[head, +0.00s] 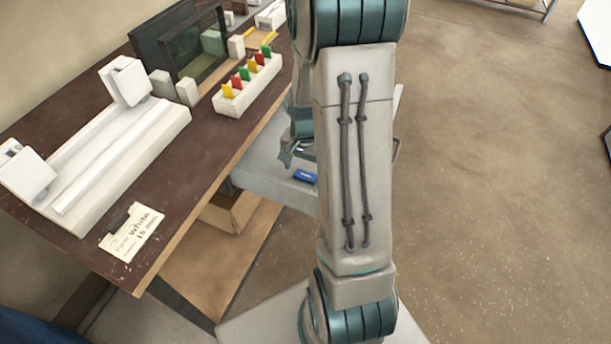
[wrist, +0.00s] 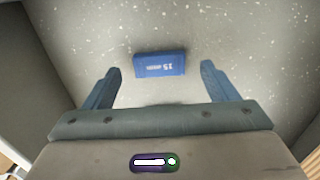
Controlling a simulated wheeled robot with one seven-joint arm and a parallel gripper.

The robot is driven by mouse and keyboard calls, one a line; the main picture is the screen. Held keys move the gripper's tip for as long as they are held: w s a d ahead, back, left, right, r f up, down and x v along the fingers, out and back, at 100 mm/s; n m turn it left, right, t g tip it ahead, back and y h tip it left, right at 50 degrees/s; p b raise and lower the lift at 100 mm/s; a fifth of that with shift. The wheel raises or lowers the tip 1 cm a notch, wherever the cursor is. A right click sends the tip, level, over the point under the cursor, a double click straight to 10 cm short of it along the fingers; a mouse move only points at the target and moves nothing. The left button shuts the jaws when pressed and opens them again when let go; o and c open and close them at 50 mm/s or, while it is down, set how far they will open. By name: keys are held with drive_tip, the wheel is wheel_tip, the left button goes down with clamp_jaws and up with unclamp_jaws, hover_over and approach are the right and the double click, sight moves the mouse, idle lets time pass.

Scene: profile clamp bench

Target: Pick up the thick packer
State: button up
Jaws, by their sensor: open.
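A blue block marked "15" (wrist: 160,65) lies flat on a grey speckled surface, ahead of my gripper in the wrist view. It also shows as a small blue piece (head: 304,176) on the grey surface beside the bench in the head view. No other packer shows beside it, so I cannot compare its thickness. My gripper (wrist: 161,78) is open and empty, with one finger on each side of the block's near side and gaps to both. In the head view my arm hides most of the gripper.
The brown bench (head: 190,165) carries a white clamp fixture (head: 120,150), a card reading "White 15 mm" (head: 131,233), a white rack with coloured tabs (head: 247,88) and a dark-framed screen (head: 195,45). A grey wall bounds the surface at left in the wrist view.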

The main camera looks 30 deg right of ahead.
drive_tip(key=shift+f, duration=0.85)
drive_tip(key=c, duration=1.1)
drive_tip(key=shift+o, duration=0.2)
drive_tip(key=shift+r, duration=0.1)
